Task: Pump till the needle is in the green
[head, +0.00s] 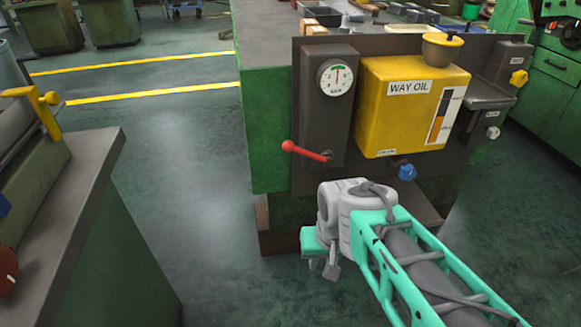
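A round white gauge (335,79) sits on a dark upright housing on the machine's side. A green band shows at the top of its dial. Its thin needle seems to point roughly upward, towards that band, but it is too small to read exactly. A pump lever with a red grip (305,151) sticks out to the left from the lower part of the housing. A yellow WAY OIL tank (405,112) is to the right of the gauge. My gripper (323,262) hangs low, below the lever and apart from it. Its fingers are mostly hidden, so I cannot tell their opening.
Blue (407,172) and yellow (518,78) knobs stick out beneath and right of the tank. A green machine with a grey top (62,185) stands at the left. Open floor (190,190) lies between it and the panel.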

